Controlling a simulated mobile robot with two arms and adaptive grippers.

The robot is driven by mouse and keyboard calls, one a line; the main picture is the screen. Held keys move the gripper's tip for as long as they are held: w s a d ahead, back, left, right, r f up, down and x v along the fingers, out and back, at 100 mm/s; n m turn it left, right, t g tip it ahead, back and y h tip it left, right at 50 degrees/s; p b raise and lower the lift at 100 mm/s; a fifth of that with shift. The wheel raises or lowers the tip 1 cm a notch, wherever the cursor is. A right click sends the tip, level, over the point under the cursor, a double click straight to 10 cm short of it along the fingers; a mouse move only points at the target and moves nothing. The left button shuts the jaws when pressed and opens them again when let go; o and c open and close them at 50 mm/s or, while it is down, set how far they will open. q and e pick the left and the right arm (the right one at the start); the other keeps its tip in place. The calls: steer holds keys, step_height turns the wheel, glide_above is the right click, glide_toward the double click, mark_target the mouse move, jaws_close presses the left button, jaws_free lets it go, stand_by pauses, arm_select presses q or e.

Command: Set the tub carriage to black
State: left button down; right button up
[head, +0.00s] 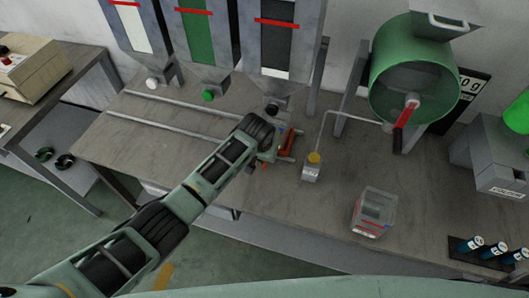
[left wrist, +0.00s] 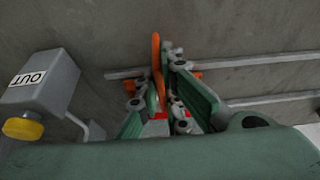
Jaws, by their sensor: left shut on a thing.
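The tub carriage, seen as orange-red parts (head: 288,141) on the two rails (head: 170,105), is at the right end of the rails, a little right of the black-knobbed spout (head: 272,108). My left gripper (head: 270,152) is beside it, and its wrist hides much of the carriage. In the left wrist view the gripper (left wrist: 158,88) is shut on an upright orange handle (left wrist: 156,50), with more orange parts around the fingers. The tub itself cannot be made out. My right gripper is not in view.
Hoppers with white (head: 151,84), green (head: 208,95) and black outlets stand behind the rails. A clear container (head: 374,212) and a green drum (head: 405,75) with a red crank stand further right.

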arm_select(q)
steer(key=c, duration=1.9)
jaws_free()
steer(key=shift+s+d, duration=0.15)
steer(key=shift+d, duration=0.2)
steer(key=shift+c, duration=0.2)
steer(key=shift+a, duration=0.1)
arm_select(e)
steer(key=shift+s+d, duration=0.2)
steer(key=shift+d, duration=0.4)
arm_select(q)
steer(key=shift+s+a+r, duration=0.1)
steer(key=shift+r, duration=0.45)
steer(key=v, duration=1)
steer(key=shift+s+r, duration=0.25)
steer(key=shift+r, duration=0.1)
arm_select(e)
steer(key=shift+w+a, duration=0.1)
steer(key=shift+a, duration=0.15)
